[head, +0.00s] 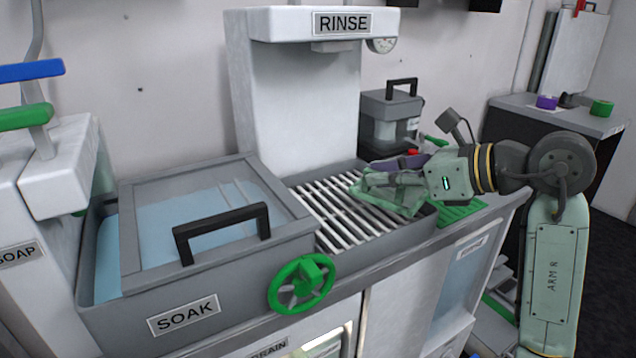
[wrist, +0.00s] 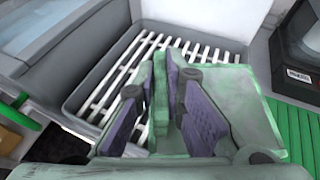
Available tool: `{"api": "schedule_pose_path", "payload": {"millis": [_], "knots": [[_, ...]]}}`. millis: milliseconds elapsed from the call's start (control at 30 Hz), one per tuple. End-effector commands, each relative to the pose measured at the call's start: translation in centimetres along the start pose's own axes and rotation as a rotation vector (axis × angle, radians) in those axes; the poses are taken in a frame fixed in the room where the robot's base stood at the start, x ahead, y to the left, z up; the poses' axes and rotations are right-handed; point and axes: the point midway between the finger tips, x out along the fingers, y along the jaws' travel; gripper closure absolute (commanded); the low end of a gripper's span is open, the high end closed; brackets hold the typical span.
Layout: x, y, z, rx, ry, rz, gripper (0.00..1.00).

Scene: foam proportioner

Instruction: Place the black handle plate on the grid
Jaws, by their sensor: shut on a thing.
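My gripper (wrist: 160,92) has its purple-padded fingers shut on the upright green bar of a pale green plate (wrist: 252,98). The plate looks green here; no black handle shows on it. In the head view the plate (head: 378,199) is at the right end of the rinse grid, slightly tilted, with my gripper (head: 398,172) over it. The grid (head: 338,214) has pale parallel slats in a grey basin; it also shows beyond the fingers in the wrist view (wrist: 208,52). I cannot tell whether the plate touches the slats. The fingers hide part of the plate.
The soak tank (head: 185,318) stands left of the grid, its lid carrying a black handle (head: 222,230). A green handwheel (head: 301,284) sits in front. The rinse column (head: 305,100) rises behind. A grey box with a black handle (head: 390,105) stands behind right. A green ribbed mat (head: 462,212) lies right.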

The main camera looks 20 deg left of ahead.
Motion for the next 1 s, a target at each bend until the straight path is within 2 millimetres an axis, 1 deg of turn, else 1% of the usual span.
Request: {"api": "schedule_pose_path", "payload": {"millis": [33,200,300,400,500,633,900,1000], "knots": [[1.3,0.5,0.8,-0.005,-0.002,0.007,1.00],[5.5,1.3,2.1,-0.003,-0.002,0.007,1.00],[7.8,1.7,2.8,-0.003,-0.002,0.005,1.00],[9.7,2.0,3.3,-0.001,-0.002,0.004,1.00],[10.8,2.2,3.6,-0.001,-0.002,0.002,1.00],[11.4,2.2,3.4,0.000,-0.002,-0.001,1.00],[12.6,2.2,0.7,0.003,-0.002,0.001,1.00],[12.7,2.2,0.3,0.002,0.000,-0.001,1.00]]}}
